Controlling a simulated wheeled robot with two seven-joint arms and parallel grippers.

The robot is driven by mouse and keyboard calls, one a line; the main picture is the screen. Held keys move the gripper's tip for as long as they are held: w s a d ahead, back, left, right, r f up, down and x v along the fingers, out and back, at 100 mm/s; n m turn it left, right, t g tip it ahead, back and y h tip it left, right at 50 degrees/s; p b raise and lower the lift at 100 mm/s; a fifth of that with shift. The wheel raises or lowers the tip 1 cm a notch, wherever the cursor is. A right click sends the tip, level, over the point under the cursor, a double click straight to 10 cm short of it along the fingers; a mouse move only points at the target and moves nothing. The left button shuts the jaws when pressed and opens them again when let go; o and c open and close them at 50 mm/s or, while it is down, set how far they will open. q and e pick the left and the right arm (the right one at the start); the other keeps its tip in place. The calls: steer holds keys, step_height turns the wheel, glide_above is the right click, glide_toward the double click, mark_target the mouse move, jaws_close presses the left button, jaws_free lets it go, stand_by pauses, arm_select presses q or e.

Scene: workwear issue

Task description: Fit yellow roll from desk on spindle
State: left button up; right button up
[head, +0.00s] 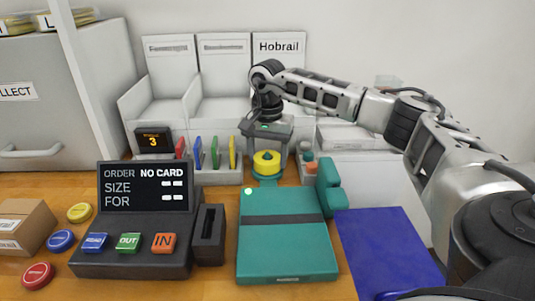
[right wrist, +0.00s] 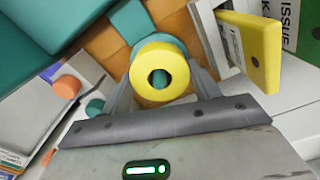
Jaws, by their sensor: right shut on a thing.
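The yellow roll (head: 267,163) is a thick ring held between the fingers of my right gripper (head: 266,157), directly above or around the teal spindle (head: 267,180) behind the teal box. In the right wrist view the roll (right wrist: 143,87) faces me between the two fingers, and a teal tip shows inside its hole (right wrist: 157,77). I cannot tell how far down the roll sits. The right gripper is shut on the roll, its hand upright over it. My left gripper is not in view.
A teal box (head: 285,250) with a dark band lies in front of the spindle. Upright coloured cards (head: 214,153) stand left of it, near a black order terminal (head: 130,225). A blue mat (head: 385,250) lies right. White bins (head: 222,80) stand behind.

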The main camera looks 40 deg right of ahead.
steer(key=o, duration=1.1)
